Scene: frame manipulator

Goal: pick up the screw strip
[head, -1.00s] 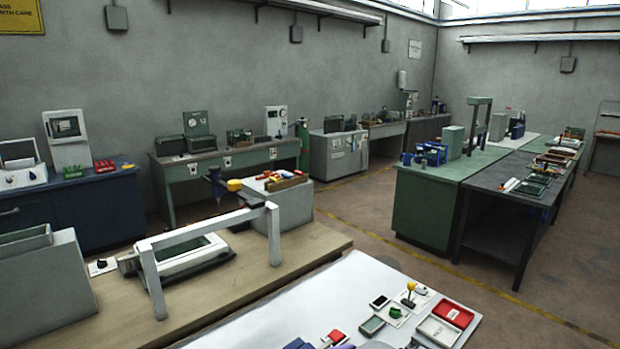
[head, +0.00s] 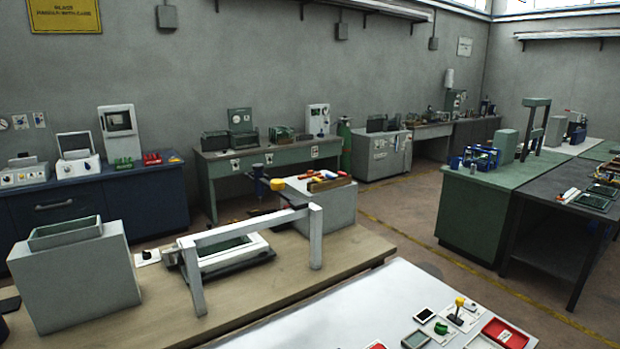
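I cannot make out a screw strip for certain in the head view. Small red, yellow and orange items (head: 327,182) lie on top of a light grey box (head: 335,208) at the far end of the wooden bench, too small to identify. My gripper is not in view.
A wooden bench (head: 345,262) carries a white frame (head: 250,222) over a tray-like device (head: 228,252) and a grey box (head: 75,275). A white table (head: 330,310) with small parts and a red tray (head: 505,334) is in front. Open floor (head: 430,230) lies before the green cabinet (head: 480,205).

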